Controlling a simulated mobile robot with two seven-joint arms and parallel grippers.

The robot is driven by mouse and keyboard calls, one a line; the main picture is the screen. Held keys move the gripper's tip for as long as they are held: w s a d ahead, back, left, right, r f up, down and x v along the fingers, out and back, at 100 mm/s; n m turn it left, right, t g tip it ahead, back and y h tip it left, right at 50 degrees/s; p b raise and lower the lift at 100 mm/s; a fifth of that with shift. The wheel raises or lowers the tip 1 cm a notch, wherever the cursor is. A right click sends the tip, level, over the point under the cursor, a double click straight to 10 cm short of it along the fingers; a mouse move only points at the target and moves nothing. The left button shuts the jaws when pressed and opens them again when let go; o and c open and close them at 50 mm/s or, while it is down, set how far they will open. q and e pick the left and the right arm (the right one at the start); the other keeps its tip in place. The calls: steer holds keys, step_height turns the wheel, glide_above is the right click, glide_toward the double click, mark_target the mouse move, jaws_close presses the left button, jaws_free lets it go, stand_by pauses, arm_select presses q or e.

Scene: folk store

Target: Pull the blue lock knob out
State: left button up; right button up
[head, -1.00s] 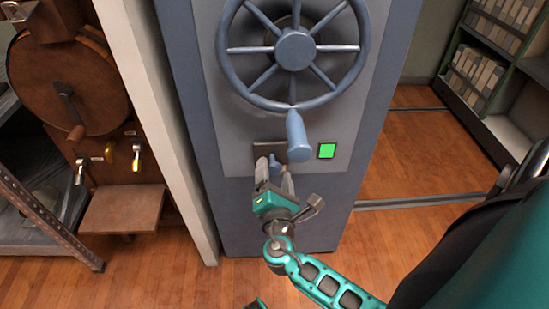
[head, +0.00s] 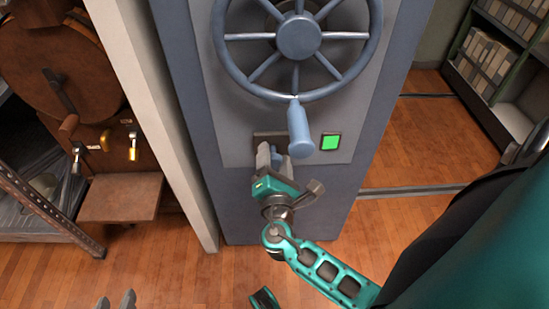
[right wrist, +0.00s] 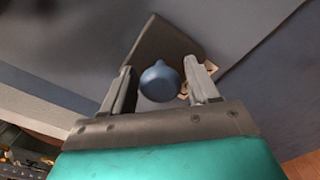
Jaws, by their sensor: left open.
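The blue lock knob (right wrist: 160,80) sits on a dark plate on the front of the grey-blue cabinet, below the spoked wheel. In the right wrist view it is between the two fingers of my right gripper (right wrist: 160,82), with a gap on its left side; the right finger is very close to it. My right gripper looks open. In the head view my right gripper (head: 272,158) is at the plate and partly hides the knob. My left gripper (head: 116,302) is open and empty at the bottom edge, away from the cabinet.
The blue wheel (head: 298,38) has a handle (head: 300,130) hanging just above and right of my right gripper. A lit green square (head: 330,142) is to the right. A brown machine (head: 75,90) and shelf stand at the left, beyond a pale wall edge.

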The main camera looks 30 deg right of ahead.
mark_target(275, 163)
jaws_close()
stand_by(0.3)
steer(key=shift+s, duration=0.1)
steer(key=shift+s+a, duration=0.15)
steer(key=shift+s, duration=0.1)
steer(key=shift+v, duration=1.1)
arm_select(q)
steer(key=shift+s+a, duration=0.45)
steer(key=shift+s, duration=0.3)
arm_select(e)
steer(key=shift+s+a+f, duration=0.1)
steer(key=shift+s+a, duration=0.05)
steer(key=shift+o, duration=1.2)
jaws_free()
